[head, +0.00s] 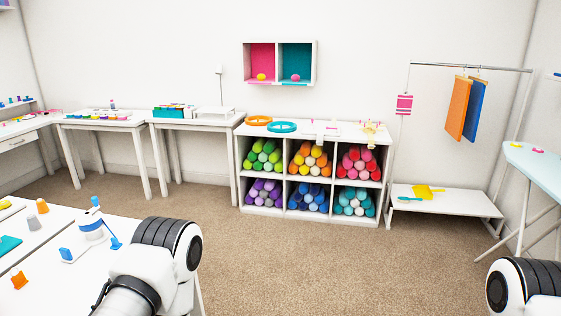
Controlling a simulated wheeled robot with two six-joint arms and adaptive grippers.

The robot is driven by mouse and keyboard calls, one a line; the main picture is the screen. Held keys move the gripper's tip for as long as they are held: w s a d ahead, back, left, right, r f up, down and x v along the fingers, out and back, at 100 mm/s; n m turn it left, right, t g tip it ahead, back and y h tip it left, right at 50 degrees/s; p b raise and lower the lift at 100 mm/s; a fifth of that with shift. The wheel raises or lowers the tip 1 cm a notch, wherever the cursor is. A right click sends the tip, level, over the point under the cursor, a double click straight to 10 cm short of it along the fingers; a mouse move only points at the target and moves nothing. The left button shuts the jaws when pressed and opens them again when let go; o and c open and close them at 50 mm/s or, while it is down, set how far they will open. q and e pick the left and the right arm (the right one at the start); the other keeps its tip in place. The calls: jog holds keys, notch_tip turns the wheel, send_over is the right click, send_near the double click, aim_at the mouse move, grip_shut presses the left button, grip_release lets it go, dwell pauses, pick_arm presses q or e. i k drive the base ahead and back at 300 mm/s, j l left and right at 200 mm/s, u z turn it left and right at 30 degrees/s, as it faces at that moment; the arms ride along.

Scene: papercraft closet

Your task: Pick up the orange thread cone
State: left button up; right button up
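An orange cone-shaped piece (42,206), which looks like the thread cone, stands upright on the white table at the lower left. Another orange piece (19,280) of a different, angular shape sits nearer on the same table. My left arm comes in at the bottom, right of these pieces, and only its links show. My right arm shows only at the lower right corner. Neither gripper is in the picture, so what they hold is hidden.
The white table (52,245) also bears a white device with blue parts (91,226), close to my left arm, and a teal flat piece (9,244). A shelf of coloured rolls (240,190) stands at the back wall. The carpet (300,265) ahead is clear.

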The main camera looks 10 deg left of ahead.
aim_at(43, 209)
jog(key=i, duration=1)
jog(key=i+u, duration=0.1)
jog(key=i, duration=0.9)
jog(key=i+l, duration=0.15)
jog(key=i, duration=0.9)
jog(key=i+j+u, duration=0.15)
jog(key=i+u, duration=0.3)
jog(key=i+j+u, duration=0.1)
jog(key=i+u, duration=0.2)
jog(key=u, duration=0.2)
jog(key=i+l+u, duration=0.15)
jog(key=i+u, duration=0.3)
jog(key=i+l+u, duration=0.2)
jog(key=u, duration=0.25)
jog(key=i, duration=0.1)
